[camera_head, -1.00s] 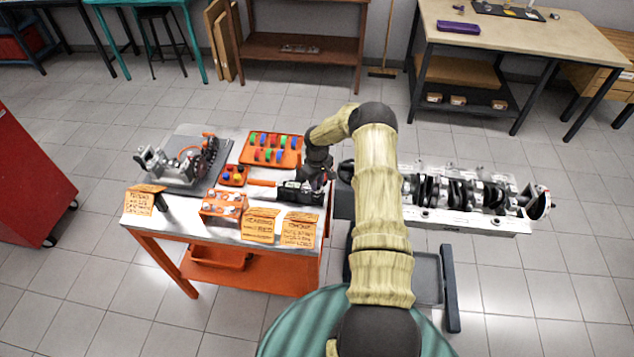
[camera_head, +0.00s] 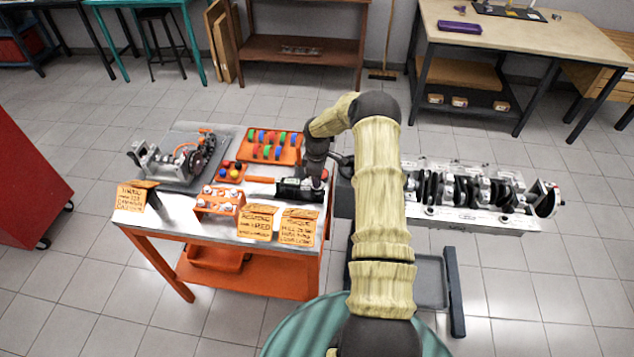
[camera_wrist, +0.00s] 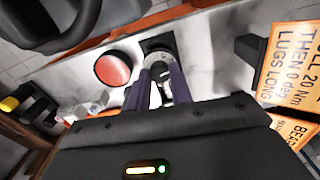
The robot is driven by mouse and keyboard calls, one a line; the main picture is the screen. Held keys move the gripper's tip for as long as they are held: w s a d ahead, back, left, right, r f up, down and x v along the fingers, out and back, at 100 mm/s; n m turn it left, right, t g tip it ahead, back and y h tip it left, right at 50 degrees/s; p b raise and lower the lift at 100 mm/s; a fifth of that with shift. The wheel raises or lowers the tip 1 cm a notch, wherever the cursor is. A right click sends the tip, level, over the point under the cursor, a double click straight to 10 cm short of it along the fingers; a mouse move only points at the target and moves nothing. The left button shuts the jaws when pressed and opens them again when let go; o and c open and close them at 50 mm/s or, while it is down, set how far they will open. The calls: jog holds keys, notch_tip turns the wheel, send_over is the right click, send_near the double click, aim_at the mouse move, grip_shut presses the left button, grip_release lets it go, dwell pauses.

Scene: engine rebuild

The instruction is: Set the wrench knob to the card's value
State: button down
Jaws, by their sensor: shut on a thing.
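The wrench unit (camera_head: 300,188) is a dark box lying near the right edge of the cart top. My gripper (camera_wrist: 162,93) is over its right end, with two purple fingers shut on the small dark knob (camera_wrist: 161,84) with a pale mark. The knob's value cannot be read. A round red button (camera_wrist: 112,68) is just left of the fingers in the wrist view. An orange card (camera_head: 299,227) stands at the cart's front right; in the wrist view the card (camera_wrist: 292,62) partly reads "20 Nm", "THEN 0 deg", "LUGS LONG".
Two more orange cards stand on the cart, one in the middle (camera_head: 257,222) and one at the left (camera_head: 135,197). Behind are an orange tray (camera_head: 245,157) of coloured pieces and a grey fixture (camera_head: 165,170). An engine block with a crankshaft (camera_head: 470,195) stands to the right.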

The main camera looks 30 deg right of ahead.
jog(key=shift+n+b, duration=0.35)
jog(key=shift+n, duration=0.45)
jog(key=c, duration=1.2)
grip_release()
jog(key=shift+c, duration=0.2)
jog(key=shift+r, duration=0.1)
notch_tip(320, 180, up, 17)
jog(key=b, duration=0.4)
jog(key=shift+a+r, duration=0.1)
